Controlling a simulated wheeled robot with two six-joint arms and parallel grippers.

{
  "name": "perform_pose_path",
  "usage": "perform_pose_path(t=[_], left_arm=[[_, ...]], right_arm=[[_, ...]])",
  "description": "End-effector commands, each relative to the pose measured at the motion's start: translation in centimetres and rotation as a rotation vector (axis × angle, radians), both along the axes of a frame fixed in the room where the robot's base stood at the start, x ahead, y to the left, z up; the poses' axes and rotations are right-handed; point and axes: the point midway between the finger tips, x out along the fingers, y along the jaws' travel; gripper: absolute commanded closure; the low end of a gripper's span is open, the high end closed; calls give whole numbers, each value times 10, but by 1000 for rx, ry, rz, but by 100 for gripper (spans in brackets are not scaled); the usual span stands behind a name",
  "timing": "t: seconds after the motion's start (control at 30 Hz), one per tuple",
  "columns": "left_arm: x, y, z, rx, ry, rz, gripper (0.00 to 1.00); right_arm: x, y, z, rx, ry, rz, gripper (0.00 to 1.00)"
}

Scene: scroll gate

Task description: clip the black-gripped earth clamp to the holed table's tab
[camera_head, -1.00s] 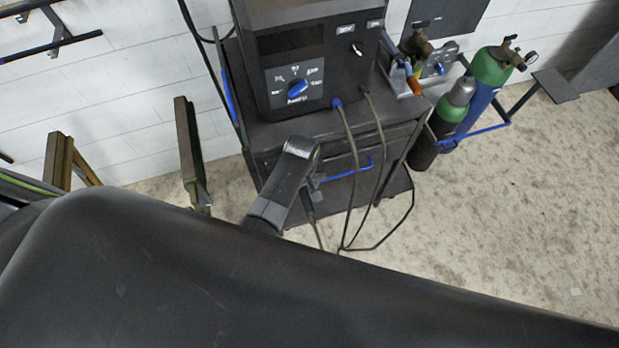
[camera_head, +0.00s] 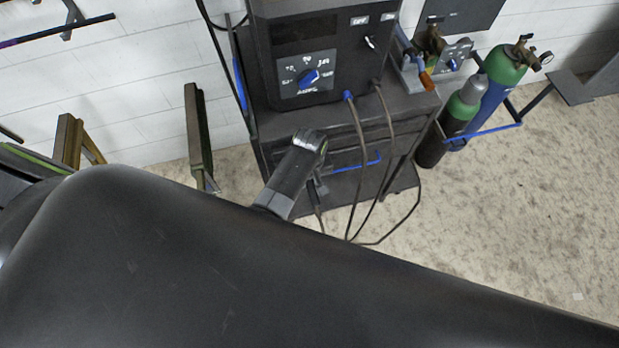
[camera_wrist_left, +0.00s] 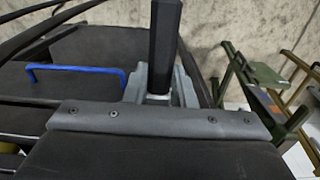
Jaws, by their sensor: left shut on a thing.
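My left gripper (camera_head: 318,188) shows small in the head view, in front of the dark welding cart. In the left wrist view its grey fingers (camera_wrist_left: 160,88) are shut on a black bar-like grip, which I take for the black-gripped earth clamp (camera_wrist_left: 166,42). The grip stands upright in that view, between the fingers. The clamp's jaws cannot be made out. I cannot make out the holed table or its tab in either view. My right gripper is not in view.
The welding machine (camera_head: 310,45) sits on its cart (camera_head: 400,115), with cables (camera_head: 362,165) hanging to the floor. Gas cylinders (camera_head: 466,110) stand at right. A green-brown post (camera_head: 198,135) and frame (camera_head: 68,142) stand at left. Open floor (camera_head: 540,215) lies at right.

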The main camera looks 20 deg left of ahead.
Motion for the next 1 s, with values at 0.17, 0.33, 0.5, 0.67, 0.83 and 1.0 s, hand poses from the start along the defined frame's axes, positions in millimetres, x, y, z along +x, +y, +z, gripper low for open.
perform_pose_path(t=[0.17,0.33,0.5,0.67,0.83,1.0], left_arm=[[1,1,1,2,-2,0,100],[0,0,1,2,-2,0,100],[-1,-1,1,1,-2,0,100],[-4,-3,0,-1,1,0,100],[-6,-5,0,-3,4,0,100],[-9,-6,-1,-5,7,0,100]], right_arm=[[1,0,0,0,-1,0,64],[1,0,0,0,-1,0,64],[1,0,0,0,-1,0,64],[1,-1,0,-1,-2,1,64],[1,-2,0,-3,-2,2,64],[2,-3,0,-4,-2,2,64]])
